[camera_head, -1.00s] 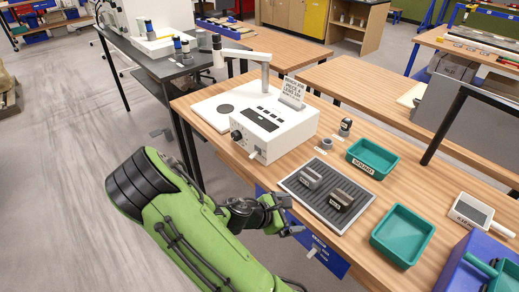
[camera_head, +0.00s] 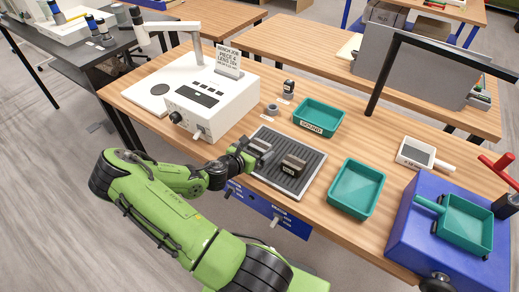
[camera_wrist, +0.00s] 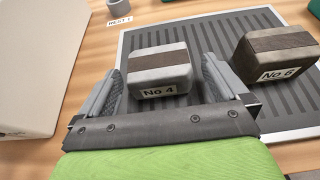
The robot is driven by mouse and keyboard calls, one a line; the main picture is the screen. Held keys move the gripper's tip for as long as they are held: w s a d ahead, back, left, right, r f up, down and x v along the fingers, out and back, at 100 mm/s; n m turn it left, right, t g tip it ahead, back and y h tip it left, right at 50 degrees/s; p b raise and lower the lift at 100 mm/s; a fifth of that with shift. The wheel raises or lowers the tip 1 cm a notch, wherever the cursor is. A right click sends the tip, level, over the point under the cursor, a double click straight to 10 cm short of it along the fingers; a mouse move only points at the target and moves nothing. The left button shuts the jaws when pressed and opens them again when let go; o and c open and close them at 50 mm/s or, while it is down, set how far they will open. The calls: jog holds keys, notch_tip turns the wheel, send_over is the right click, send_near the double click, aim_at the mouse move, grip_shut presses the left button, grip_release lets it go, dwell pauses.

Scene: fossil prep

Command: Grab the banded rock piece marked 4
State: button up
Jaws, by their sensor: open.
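The banded rock piece marked "No 4" (camera_wrist: 160,72) is light grey with a brown band. It lies on the ribbed dark mat (camera_wrist: 215,30), between and just ahead of my gripper's fingers in the wrist view. My gripper (camera_wrist: 168,85) is open, with one finger on each side of the piece; I cannot tell whether either touches it. In the head view my gripper (camera_head: 252,158) hides most of the piece. A darker brown banded piece marked "No 6" (camera_wrist: 278,57) lies to its right on the mat, also in the head view (camera_head: 292,165).
A white instrument box (camera_head: 212,100) stands left of the mat. Teal trays (camera_head: 318,118) and (camera_head: 356,188) lie behind and to the right. A small grey ring (camera_head: 271,109) sits behind the mat. A blue box (camera_head: 415,215) is at the right.

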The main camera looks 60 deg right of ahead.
jog(key=x, duration=0.2)
jog(key=shift+d+f, duration=0.15)
jog(key=shift+d, duration=0.1)
jog(key=shift+a, duration=0.1)
jog(key=shift+c, duration=0.8)
jog(key=c, duration=1)
